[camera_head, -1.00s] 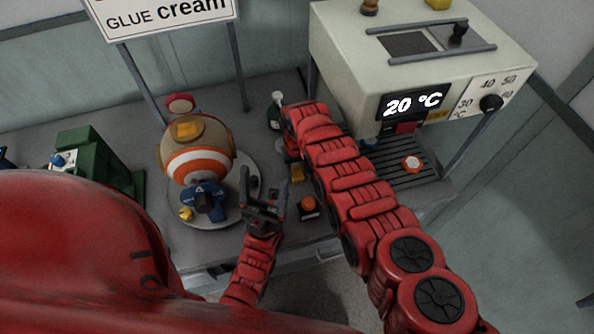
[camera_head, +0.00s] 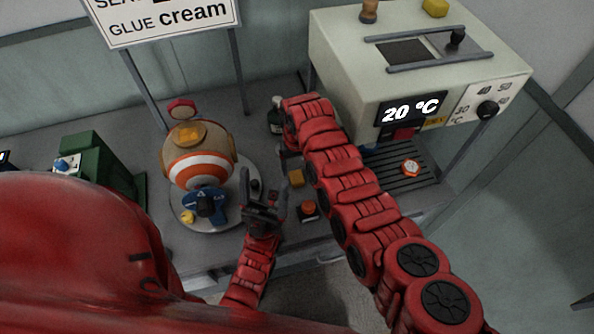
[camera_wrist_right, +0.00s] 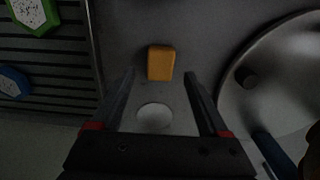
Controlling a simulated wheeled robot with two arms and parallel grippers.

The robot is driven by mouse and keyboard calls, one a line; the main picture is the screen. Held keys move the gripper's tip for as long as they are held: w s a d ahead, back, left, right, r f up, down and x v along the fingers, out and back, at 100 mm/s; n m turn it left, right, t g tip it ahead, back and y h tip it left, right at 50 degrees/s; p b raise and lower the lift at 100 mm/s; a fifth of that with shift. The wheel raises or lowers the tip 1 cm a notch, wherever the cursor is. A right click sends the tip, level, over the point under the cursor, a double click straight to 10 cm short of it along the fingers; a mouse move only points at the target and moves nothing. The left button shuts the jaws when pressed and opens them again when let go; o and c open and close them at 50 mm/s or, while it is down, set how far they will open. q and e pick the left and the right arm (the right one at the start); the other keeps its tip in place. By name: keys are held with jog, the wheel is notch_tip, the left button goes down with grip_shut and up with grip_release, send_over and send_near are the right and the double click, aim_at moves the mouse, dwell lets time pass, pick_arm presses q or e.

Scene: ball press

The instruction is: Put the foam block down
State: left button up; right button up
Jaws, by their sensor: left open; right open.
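The foam block appears to be the small orange-yellow block (camera_head: 297,178) lying on the grey worktop beside the round plate. It also shows in the right wrist view (camera_wrist_right: 161,62), just beyond the fingertips and not clamped. My right gripper (camera_wrist_right: 160,82) is open and empty above the worktop, its fingers pointing towards the block. In the head view it is mostly hidden by its own arm. My left gripper (camera_head: 265,203) is open and empty, with its fingers up, near the right edge of the round plate.
An orange-and-white ball (camera_head: 198,165) sits on the round plate (camera_head: 246,160). A red-topped button box (camera_head: 308,211) stands near the front edge. A cream machine (camera_head: 345,60) reading 20 °C stands over a slatted rack (camera_head: 425,180). A green device (camera_head: 105,165) is at left.

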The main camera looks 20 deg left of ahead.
aim_at(297, 177)
notch_tip(297, 177, up, 8)
jog(key=b, duration=0.2)
jog(key=shift+f, duration=0.25)
dwell(0.3)
